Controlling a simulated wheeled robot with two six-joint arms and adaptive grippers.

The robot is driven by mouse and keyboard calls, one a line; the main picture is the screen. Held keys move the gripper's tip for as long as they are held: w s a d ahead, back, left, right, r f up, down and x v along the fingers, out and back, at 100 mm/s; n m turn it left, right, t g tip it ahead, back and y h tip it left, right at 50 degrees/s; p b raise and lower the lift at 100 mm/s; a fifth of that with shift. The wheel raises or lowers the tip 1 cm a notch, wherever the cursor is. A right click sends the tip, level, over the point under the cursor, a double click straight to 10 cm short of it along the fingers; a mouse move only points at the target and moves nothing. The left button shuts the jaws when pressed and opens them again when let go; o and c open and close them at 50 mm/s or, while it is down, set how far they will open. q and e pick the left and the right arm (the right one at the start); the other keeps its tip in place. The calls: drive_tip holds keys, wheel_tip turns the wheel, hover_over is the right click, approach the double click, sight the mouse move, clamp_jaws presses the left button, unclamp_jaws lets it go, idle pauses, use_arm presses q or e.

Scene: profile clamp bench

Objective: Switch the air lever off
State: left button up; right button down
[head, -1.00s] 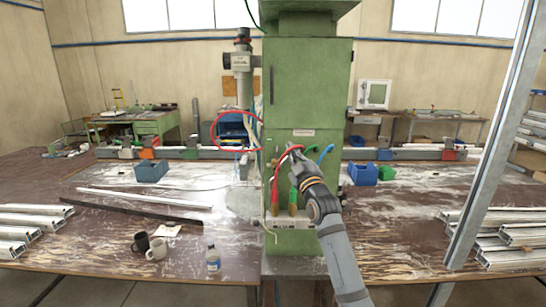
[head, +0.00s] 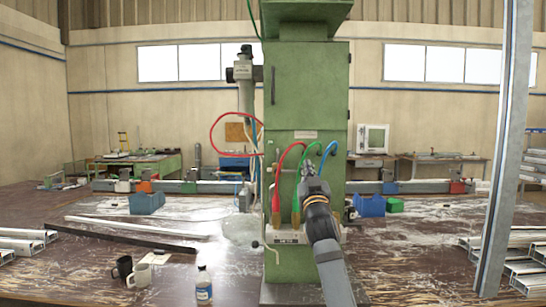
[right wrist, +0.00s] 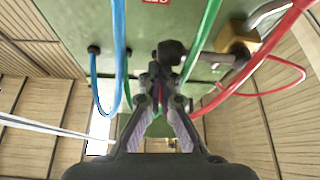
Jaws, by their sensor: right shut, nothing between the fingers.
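The air lever (right wrist: 205,55) shows in the right wrist view as a grey arm with a dark round knob, reaching left from a brass body (right wrist: 238,44) on the green cabinet. In the head view I cannot make the lever out clearly among the hoses and my arm. My right gripper (right wrist: 160,72) is shut and empty, its tips close beside the knob. I cannot tell whether they touch it. In the head view the right gripper (head: 312,180) is in front of the green cabinet (head: 308,85). My left gripper is not in view.
Red (head: 282,165), green (head: 298,180) and blue (head: 327,155) hoses loop close around my right gripper. Aluminium profiles lie on the bench at both sides. A metal post (head: 503,160) rises at right.

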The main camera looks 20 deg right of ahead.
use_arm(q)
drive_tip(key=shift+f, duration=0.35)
use_arm(e)
drive_tip(key=shift+f, duration=0.3)
wheel_tip(320, 180, up, 4)
drive_tip(key=d+p, duration=0.1)
drive_tip(key=p, duration=0.2)
use_arm(q)
drive_tip(key=b, duration=0.1)
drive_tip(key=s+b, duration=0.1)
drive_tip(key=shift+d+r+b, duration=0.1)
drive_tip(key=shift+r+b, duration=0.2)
drive_tip(key=shift+b, duration=0.1)
use_arm(e)
drive_tip(key=a+v, duration=0.2)
drive_tip(key=v, duration=0.8)
drive_tip(key=shift+s, duration=0.25)
drive_tip(key=shift+r, duration=0.1)
